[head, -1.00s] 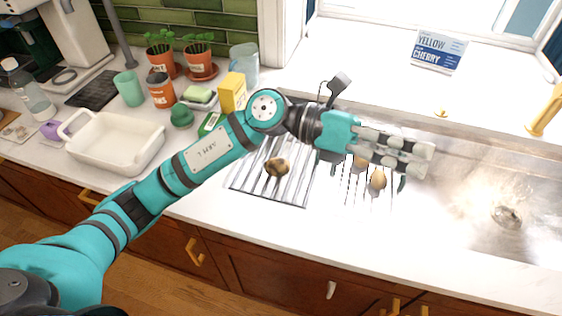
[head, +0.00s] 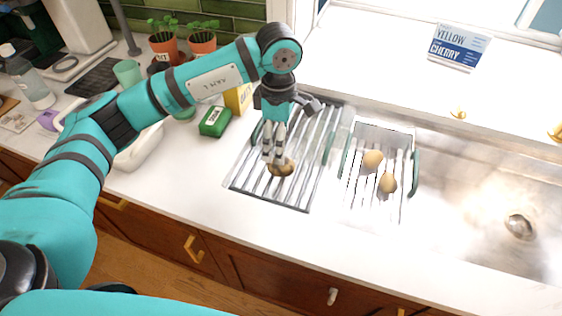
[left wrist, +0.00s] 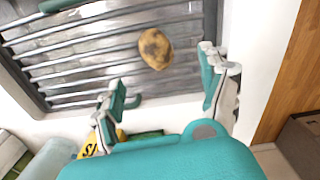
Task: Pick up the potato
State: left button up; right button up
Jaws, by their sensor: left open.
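A brown, dark-spotted potato (head: 283,169) lies on the metal slats of the left drying rack (head: 310,185). In the left wrist view the potato (left wrist: 155,48) shows whole, beyond the fingertips and between their lines. My left gripper (head: 273,158) points down over the potato, fingers apart and empty. Its fingers partly cover the potato in the head view. In the left wrist view the open left gripper (left wrist: 166,76) has one finger on each side. I cannot tell the exact height gap. My right gripper is not in view.
Two tan, potato-like items (head: 372,160) (head: 388,183) lie on the right rack (head: 360,205). The sink (head: 480,200) is to the right. A green box (head: 214,121), a yellow box (head: 238,99) and a white tub (head: 140,150) are to the left. The front counter is clear.

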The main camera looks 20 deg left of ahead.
pick_arm(q)
notch_tip(320, 180, down, 4)
jog(key=shift+f+p, duration=0.1)
jog(key=shift+p, duration=0.25)
jog(key=shift+f, duration=0.3)
jog(key=shift+w+d+f+p, duration=0.15)
jog(key=shift+f+p, duration=0.4)
jog(key=shift+f, duration=0.65)
jog(key=shift+w+f+p, duration=0.15)
jog(key=shift+f+p, duration=0.35)
jog(key=shift+f, duration=0.65)
jog(key=c, duration=1.3)
